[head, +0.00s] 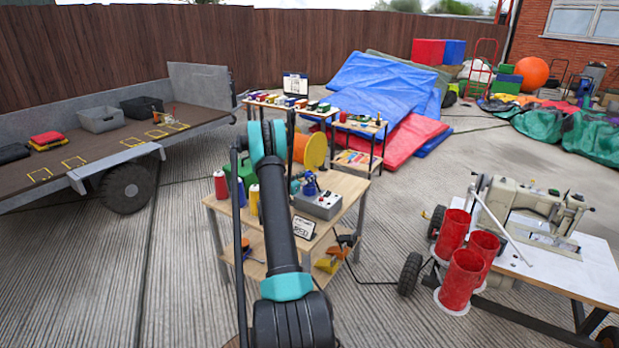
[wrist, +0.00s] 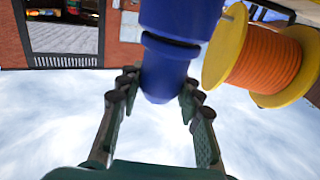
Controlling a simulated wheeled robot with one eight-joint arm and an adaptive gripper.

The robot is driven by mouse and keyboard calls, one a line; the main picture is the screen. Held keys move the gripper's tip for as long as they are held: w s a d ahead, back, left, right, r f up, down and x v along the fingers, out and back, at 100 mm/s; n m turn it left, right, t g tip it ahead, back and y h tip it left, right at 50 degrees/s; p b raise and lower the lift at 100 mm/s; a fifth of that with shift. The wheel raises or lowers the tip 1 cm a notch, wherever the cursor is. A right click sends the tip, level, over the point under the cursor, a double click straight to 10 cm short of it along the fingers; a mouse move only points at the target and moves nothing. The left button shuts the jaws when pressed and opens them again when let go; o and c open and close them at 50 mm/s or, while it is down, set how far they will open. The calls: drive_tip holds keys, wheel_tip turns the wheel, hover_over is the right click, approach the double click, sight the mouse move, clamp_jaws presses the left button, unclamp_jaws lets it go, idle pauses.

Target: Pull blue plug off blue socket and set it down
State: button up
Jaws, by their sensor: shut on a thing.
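In the wrist view my gripper (wrist: 158,88) is shut on the blue plug (wrist: 165,82), with a finger on each side of its narrower end. A wider blue part (wrist: 180,18) lies directly beyond it, with a dark line between; I cannot tell whether this is the plug's own body or the socket. In the head view a blue piece (head: 311,184) shows just above a grey box (head: 318,204) on the small wooden table. My arm passes in front, and my fingertips are not clear there. The joint between plug and socket cannot be made out.
The wooden table (head: 344,189) also carries an orange spool with yellow flanges (head: 315,150), coloured bottles at its left and a small sign (head: 303,228). Red tubes (head: 461,280) and a sewing machine (head: 530,212) stand at the right. Concrete floor lies open at the left.

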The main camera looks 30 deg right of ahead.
drive_tip(key=shift+r, duration=0.25)
drive_tip(key=shift+r, duration=0.35)
drive_tip(key=shift+r, duration=1.35)
drive_tip(key=shift+r, duration=0.25)
drive_tip(key=shift+r, duration=0.15)
drive_tip(key=shift+r, duration=1.85)
